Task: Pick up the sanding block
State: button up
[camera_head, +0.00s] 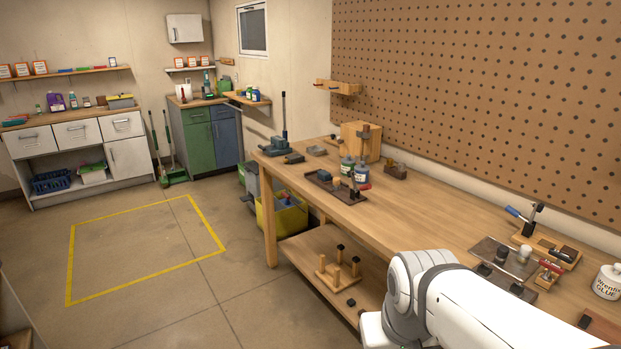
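I cannot tell for certain which item is the sanding block. Several small blocks lie on the wooden workbench (440,215). A brown block (395,171) sits toward the back near the pegboard. A flat greyish block (317,151) and a dark block (294,158) lie near the bench's far end. My white arm reaches in from the lower right, in front of the bench. My gripper is not visible, so whether it holds anything is hidden.
A dark tray (322,187), bottles (347,166), a wooden box (361,142) and a glue bottle (607,282) stand on the bench. A yellow bin (282,217) is beside its far leg. Open floor with a yellow outline (146,250) lies left.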

aim_at(324, 177)
jog(key=u, duration=0.35)
jog(key=i, duration=2.65)
jog(key=z, duration=0.45)
jog(key=k, duration=0.7)
jog(key=z, duration=0.15)
jog(key=i, duration=0.7)
jog(key=u, duration=0.1)
